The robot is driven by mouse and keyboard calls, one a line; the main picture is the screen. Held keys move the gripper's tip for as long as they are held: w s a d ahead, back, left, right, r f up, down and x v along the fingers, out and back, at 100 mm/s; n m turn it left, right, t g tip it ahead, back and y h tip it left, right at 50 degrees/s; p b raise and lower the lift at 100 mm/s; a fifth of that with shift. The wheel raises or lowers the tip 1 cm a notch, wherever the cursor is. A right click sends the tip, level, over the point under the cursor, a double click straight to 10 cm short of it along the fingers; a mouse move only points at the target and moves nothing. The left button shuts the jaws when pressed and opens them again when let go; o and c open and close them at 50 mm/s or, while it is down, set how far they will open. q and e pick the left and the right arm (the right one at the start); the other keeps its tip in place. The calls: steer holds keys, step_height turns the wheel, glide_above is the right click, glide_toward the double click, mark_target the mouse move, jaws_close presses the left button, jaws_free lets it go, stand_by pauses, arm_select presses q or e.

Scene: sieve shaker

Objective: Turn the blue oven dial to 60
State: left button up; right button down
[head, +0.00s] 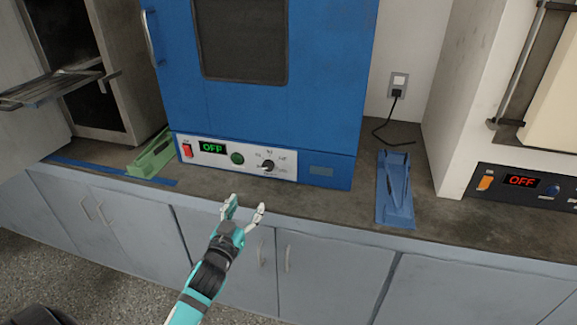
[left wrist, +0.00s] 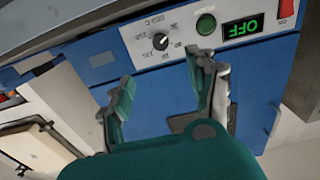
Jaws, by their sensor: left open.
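The blue oven (head: 330,120) stands on the counter, with a pale control panel along its lower front. The black dial (head: 267,165) is on the right part of that panel, and a green display (head: 212,147) reading OFF is on the left part. The dial also shows in the left wrist view (left wrist: 160,41), upside down; its exact setting is too small to read. My left gripper (head: 244,205) is open and empty, in front of and below the panel, apart from the dial. In the left wrist view its fingers (left wrist: 163,82) are spread below the panel. My right gripper is not in view.
A green button (head: 237,159) and a red switch (head: 187,150) sit left of the dial. A green holder (head: 150,155) and a blue holder (head: 396,190) stand on the counter beside the oven. A second oven's panel (head: 522,181) is at the right. The counter edge runs below the panel.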

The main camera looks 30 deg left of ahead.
mark_target(267, 167)
arm_select(q)
steer(key=x, duration=1.7)
steer(key=shift+d+r, duration=0.1)
steer(key=shift+r, duration=0.05)
steer(key=c, duration=1.2)
steer(key=shift+o, duration=0.2)
steer(key=shift+m, duration=0.4)
steer(key=m, duration=0.4)
steer(key=shift+m, duration=0.4)
steer(key=m+b, duration=0.1)
steer(key=m, duration=0.5)
steer(key=shift+m, duration=0.3)
